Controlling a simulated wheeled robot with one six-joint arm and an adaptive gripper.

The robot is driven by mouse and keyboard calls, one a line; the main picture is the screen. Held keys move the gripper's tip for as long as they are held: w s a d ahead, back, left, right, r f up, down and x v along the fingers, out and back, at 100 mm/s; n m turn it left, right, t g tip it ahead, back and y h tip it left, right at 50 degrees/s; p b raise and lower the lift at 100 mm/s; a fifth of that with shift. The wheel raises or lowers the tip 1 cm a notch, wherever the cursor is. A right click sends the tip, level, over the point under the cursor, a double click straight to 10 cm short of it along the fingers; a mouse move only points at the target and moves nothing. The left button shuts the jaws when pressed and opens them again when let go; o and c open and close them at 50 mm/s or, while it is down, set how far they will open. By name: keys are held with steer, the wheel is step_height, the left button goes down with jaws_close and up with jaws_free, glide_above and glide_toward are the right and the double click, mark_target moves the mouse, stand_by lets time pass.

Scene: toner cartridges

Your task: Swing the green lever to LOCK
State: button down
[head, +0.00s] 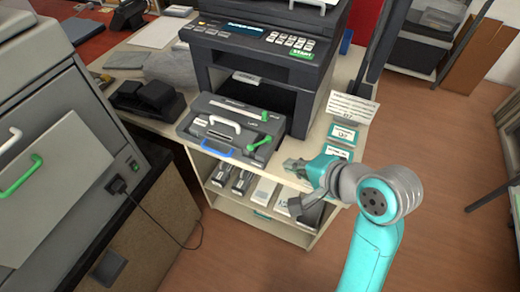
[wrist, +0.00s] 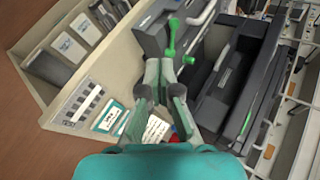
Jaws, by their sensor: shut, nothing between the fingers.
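The green lever (head: 258,144) is on the right front part of a dark grey unit (head: 199,138) on the table, set at a slant. In the wrist view the green lever (wrist: 171,40) shows just beyond my fingertips, with a knob at its end. My gripper (head: 291,164) is to the right of the lever, over the table's front edge, shut and empty. It also shows in the wrist view (wrist: 165,75), with a visible space between it and the lever. The LOCK marking is too small to read.
A large dark printer (head: 258,62) stands behind the unit. Teal-edged cards (head: 343,133) lie to the right. Shelves with boxes (head: 263,191) are below. A grey machine (head: 55,130) stands at the left.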

glide_toward(253, 150)
step_height(253, 150, down, 3)
steer(key=w+a, duration=0.1)
steer(key=w+a+f, duration=0.1)
steer(key=w+a, duration=0.1)
steer(key=shift+f, duration=0.1)
steer(key=shift+w+a+f, duration=0.1)
steer(key=shift+w+a, duration=0.25)
steer(key=shift+w, duration=0.05)
